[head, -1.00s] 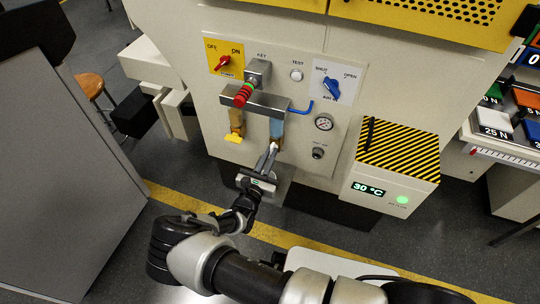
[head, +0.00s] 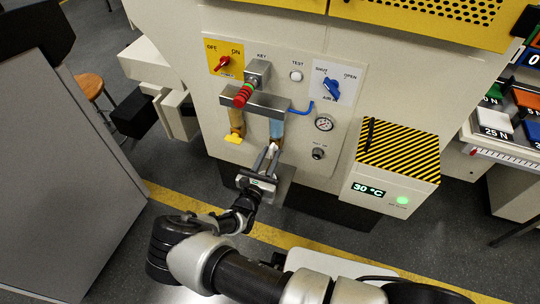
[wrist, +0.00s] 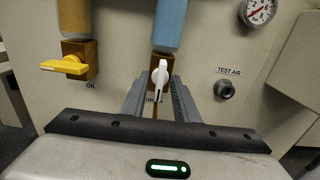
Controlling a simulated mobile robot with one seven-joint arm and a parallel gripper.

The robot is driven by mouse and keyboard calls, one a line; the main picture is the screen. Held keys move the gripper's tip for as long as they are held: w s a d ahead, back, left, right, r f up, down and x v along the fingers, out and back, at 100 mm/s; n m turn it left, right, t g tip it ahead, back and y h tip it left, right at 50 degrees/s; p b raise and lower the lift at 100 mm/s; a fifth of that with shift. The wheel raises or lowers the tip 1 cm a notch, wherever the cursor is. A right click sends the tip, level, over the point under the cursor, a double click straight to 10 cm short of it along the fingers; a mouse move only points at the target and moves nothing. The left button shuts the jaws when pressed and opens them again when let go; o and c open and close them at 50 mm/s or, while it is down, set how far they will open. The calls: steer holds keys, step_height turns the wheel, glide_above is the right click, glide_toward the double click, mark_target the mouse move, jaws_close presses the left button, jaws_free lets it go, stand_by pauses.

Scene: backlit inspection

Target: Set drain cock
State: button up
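The drain cock is a small white lever (wrist: 159,78) on a brass block below a blue bowl, with a partly hidden label under it. It points down, slightly tilted, in the wrist view. In the head view the lever (head: 272,148) shows small at the fingertips. My gripper (wrist: 160,88) is open, with one finger on each side of the white lever. I cannot tell whether either finger touches it. My gripper (head: 267,158) reaches up to the lower panel in the head view.
A yellow lever (wrist: 64,66) labelled OIL sits close on the left. A TEST AIR port (wrist: 224,89) and a gauge (wrist: 257,10) are on the right. A striped box (head: 395,150) reading 30 °C juts out right of the panel. The red and blue knobs are higher up.

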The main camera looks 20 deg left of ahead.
steer(key=shift+s, duration=0.1)
steer(key=s+a+p, duration=0.1)
steer(key=s+p, duration=0.1)
steer(key=s, duration=1.5)
steer(key=shift+a, duration=0.15)
